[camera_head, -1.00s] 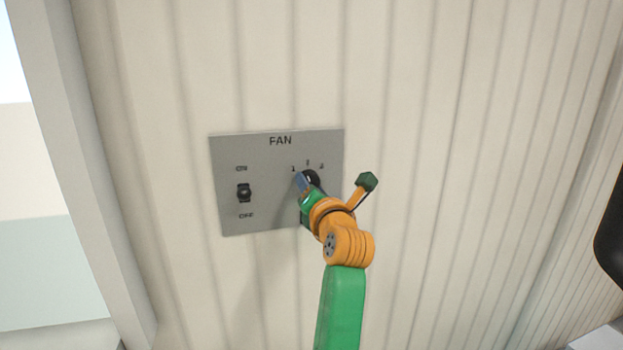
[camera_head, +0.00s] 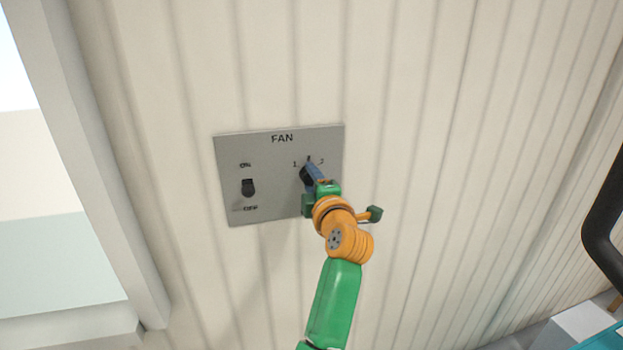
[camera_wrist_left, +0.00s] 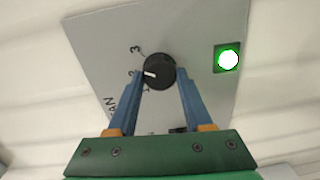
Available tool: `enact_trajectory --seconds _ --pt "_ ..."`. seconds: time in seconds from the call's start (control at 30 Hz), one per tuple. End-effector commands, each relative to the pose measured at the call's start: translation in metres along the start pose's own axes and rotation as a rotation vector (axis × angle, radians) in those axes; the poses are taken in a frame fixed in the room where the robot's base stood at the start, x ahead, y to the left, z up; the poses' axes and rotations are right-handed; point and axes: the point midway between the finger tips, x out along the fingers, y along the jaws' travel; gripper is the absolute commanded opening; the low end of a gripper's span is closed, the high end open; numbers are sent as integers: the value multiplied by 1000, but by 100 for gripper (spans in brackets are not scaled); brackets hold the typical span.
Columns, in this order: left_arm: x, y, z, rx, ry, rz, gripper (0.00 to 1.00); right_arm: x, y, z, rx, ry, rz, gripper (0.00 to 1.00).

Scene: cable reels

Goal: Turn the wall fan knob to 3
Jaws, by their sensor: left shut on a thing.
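The grey fan panel (camera_head: 277,190) is on the ribbed wall. Its black knob (camera_head: 307,174) is partly hidden by my left gripper (camera_head: 315,174) in the head view. In the left wrist view, the knob (camera_wrist_left: 160,62) sits between the two blue fingers of my left gripper (camera_wrist_left: 160,76), which is shut on it. The white pointer mark faces the 2. The 3 (camera_wrist_left: 135,50) is printed further round, above the 2 in that view. My right gripper is not in view.
A black toggle switch (camera_head: 249,187) sits at the panel's left between ON and OFF. A lit green lamp (camera_wrist_left: 228,60) is on the panel beside the knob. The wall around the panel is bare. A black curved shape (camera_head: 603,215) is at the right edge.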

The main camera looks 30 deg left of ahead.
Motion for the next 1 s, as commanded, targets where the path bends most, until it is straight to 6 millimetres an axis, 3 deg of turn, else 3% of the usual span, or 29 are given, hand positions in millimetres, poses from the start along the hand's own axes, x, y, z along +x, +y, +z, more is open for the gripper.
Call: enact_trajectory --seconds 0.5,1.0 --pt "0 2 0 313 14 -1 0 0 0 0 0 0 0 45" --pt "0 2 0 374 16 -2 0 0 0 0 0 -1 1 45"
